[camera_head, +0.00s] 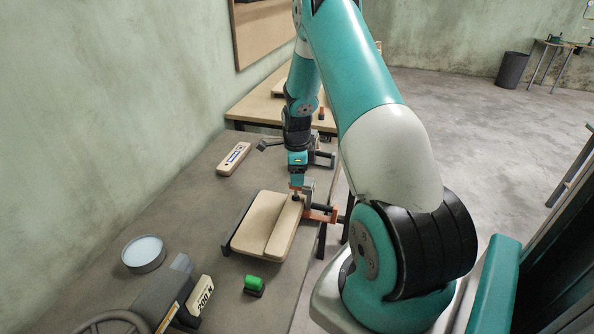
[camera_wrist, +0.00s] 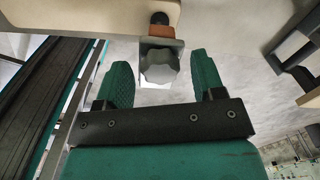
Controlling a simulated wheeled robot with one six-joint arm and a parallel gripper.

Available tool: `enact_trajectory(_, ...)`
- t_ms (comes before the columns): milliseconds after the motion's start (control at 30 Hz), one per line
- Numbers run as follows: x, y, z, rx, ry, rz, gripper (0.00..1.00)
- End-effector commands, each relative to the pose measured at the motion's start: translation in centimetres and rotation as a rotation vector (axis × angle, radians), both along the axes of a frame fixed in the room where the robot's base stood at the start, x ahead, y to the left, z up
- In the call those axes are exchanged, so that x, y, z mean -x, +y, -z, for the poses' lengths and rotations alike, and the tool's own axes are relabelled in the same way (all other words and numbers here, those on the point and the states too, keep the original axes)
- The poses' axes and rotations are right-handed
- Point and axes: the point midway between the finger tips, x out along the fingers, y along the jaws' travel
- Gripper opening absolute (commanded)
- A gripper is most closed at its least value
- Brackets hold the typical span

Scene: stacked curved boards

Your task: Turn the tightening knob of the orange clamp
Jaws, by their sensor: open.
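The orange clamp (camera_head: 322,213) sits at the right edge of the stacked curved boards (camera_head: 262,226) in the head view. In the wrist view its orange part (camera_wrist: 165,43) shows beside a pale board, with a black screw end above it. The grey lobed tightening knob (camera_wrist: 159,66) is between my gripper's two teal fingers. My gripper (camera_wrist: 160,75) is open, with a visible gap between the knob and each finger. In the head view my gripper's end is low by the clamp, and its fingers are hard to make out there.
The dark bench top (camera_head: 190,215) bears a round container (camera_head: 144,254), a green-topped item (camera_head: 254,284), a wooden block (camera_head: 234,159) and a marked pale block (camera_head: 201,296). A wall bounds the left. Open floor (camera_head: 470,130) lies to the right.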

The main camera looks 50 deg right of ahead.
Motion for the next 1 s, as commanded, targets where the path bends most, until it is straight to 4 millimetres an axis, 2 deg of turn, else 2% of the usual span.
enact_trajectory(233,-0.01,-0.03,0.06,0.001,-0.001,0.0,0.63)
enact_trajectory(400,-0.01,-0.03,0.04,0.001,-0.001,0.0,0.23)
enact_trajectory(467,-0.01,-0.03,0.03,0.001,-0.001,0.0,0.13)
enact_trajectory(767,-0.02,-0.04,0.05,0.002,-0.001,-0.029,0.13)
enact_trajectory(1000,-0.05,-0.06,0.09,0.006,-0.004,-0.154,0.13)
